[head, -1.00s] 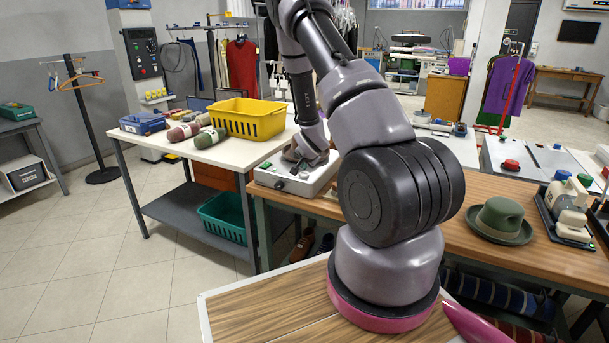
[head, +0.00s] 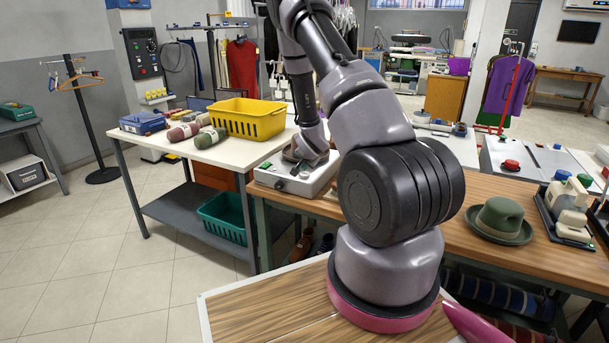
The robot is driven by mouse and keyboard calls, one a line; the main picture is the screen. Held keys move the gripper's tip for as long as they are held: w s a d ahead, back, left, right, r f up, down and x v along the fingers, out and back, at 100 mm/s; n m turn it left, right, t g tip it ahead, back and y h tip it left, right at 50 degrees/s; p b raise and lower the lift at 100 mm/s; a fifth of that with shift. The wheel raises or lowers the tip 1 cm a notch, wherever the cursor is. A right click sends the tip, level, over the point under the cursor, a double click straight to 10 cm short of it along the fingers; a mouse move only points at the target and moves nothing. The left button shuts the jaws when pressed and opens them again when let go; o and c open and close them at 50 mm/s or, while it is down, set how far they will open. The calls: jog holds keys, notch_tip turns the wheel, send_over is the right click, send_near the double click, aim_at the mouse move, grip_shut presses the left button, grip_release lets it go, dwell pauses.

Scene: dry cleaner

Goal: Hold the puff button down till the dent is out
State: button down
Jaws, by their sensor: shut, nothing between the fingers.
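A low white box (head: 275,178) with small controls on its top stands at the left end of the wooden counter. A greenish control (head: 266,165) and a dark knob (head: 280,185) show on it. My gripper (head: 303,168) points down over the right part of this box and looks shut. The fingertips are small and partly covered, so I cannot tell which button they touch or whether it is pressed. A brownish rounded thing (head: 290,153) shows beside my gripper, mostly hidden. I cannot make out a dent on it. A green felt hat (head: 500,219) sits apart on the counter at the right.
A yellow basket (head: 248,119), rolled cloths (head: 183,131) and a blue case (head: 143,123) stand on the white table at the left. The wooden counter (head: 485,187) has bare room near the hat.

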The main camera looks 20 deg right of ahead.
aim_at(304, 175)
jog(key=shift+f, duration=0.25)
jog(key=shift+f, duration=0.5)
dwell(0.6)
dwell(2.3)
jog(key=shift+r, duration=0.95)
jog(key=shift+r, duration=2.5)
